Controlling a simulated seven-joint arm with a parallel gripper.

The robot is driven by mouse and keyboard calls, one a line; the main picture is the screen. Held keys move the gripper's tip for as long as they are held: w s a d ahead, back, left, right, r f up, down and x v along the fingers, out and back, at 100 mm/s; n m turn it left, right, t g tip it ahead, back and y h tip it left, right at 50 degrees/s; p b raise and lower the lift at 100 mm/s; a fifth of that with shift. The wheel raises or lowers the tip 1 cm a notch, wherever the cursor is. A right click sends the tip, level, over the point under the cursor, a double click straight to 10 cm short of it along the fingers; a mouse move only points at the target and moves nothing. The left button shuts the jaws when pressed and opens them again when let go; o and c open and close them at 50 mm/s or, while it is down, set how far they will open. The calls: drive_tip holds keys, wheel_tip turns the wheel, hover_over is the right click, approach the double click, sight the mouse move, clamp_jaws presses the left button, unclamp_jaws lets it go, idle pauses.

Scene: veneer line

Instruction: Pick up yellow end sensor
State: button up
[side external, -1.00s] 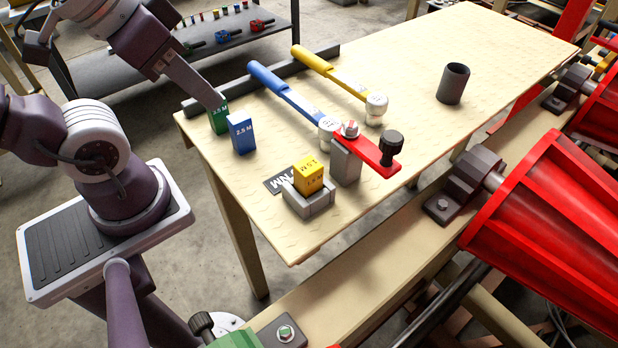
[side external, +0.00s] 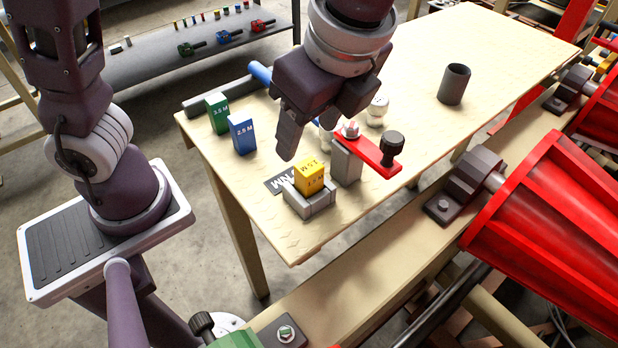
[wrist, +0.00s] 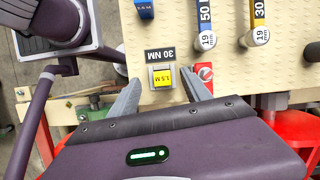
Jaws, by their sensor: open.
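The yellow end sensor (side external: 309,177), a small block marked 1.5 M, sits upright in a grey holder (side external: 322,206) near the front left edge of the table. In the wrist view the yellow block (wrist: 163,78) lies just beyond and between the fingertips. My gripper (side external: 307,148) is open and empty, above the sensor and apart from it. Its two fingers also show in the wrist view (wrist: 160,90). My gripper hides much of the blue and yellow wrenches in the side view.
A blue block (side external: 242,134) and a green block (side external: 217,114) stand to the left. A red arm with a black knob (side external: 391,144) on a grey post (side external: 346,163) is close on the sensor's right. A dark cup (side external: 454,84) stands farther back.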

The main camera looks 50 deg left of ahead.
sight(310, 166)
drive_tip(key=shift+m+y, duration=0.4)
drive_tip(key=shift+m, duration=0.3)
drive_tip(key=f, duration=0.8)
drive_tip(key=shift+w+a, duration=0.1)
drive_tip(key=shift+a, duration=0.2)
drive_tip(key=shift+r, duration=0.1)
clamp_jaws()
